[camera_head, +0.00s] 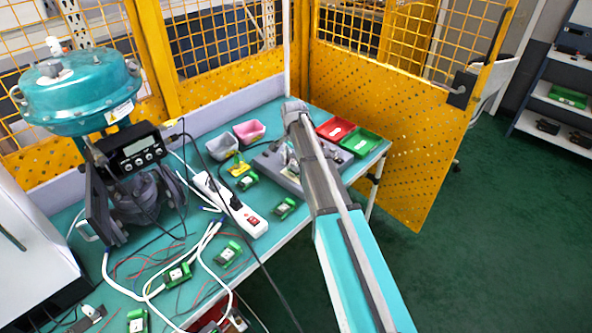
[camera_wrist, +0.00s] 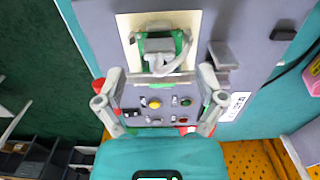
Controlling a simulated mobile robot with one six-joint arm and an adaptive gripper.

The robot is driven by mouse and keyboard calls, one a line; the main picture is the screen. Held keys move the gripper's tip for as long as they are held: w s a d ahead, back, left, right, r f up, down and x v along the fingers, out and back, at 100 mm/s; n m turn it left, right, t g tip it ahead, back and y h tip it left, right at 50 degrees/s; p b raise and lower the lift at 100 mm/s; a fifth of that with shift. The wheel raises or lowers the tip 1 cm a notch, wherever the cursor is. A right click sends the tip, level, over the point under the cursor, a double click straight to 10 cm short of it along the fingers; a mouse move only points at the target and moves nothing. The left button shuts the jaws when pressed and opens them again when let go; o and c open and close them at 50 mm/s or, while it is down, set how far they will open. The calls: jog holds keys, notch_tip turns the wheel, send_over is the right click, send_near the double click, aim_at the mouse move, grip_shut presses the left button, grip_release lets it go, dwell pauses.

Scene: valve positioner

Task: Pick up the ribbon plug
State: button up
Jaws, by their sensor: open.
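My gripper (camera_wrist: 158,100) is open, with its two grey fingers spread wide in the wrist view. Beyond the fingertips, a pale grey piece that looks like the ribbon plug (camera_wrist: 160,64) sits at a green part on a cream plate (camera_wrist: 126,24). The fingers are apart from it, and nothing is between them. Past the fingers is also a small panel with a yellow button (camera_wrist: 154,103) and other small controls. In the head view my arm covers part of the grey board (camera_head: 267,165), and the fingers and plug cannot be made out clearly.
The teal table (camera_head: 190,252) carries a white power strip (camera_head: 243,215), loose cables and several green modules. Red (camera_head: 335,129) and green (camera_head: 361,143) trays lie right of my arm. Grey (camera_head: 222,147) and pink (camera_head: 249,131) bins stand behind. A yellow mesh fence (camera_head: 385,120) closes the back.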

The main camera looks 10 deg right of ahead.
aim_at(294, 165)
jog(key=shift+w+d+f+b, duration=0.1)
jog(key=shift+f+b, duration=1.65)
jog(key=shift+f, duration=0.3)
jog(key=c, duration=0.9)
jog(key=shift+r, duration=0.2)
notch_tip(294, 165, up, 2)
jog(key=shift+r+p, duration=0.1)
jog(key=shift+p, duration=1.1)
jog(key=s+a+r+p, duration=0.1)
jog(key=s+r+p, duration=0.9)
jog(key=s, duration=0.4)
jog(key=shift+a+r+p, duration=0.25)
jog(key=shift+a+p, duration=0.05)
jog(key=shift+p, duration=0.05)
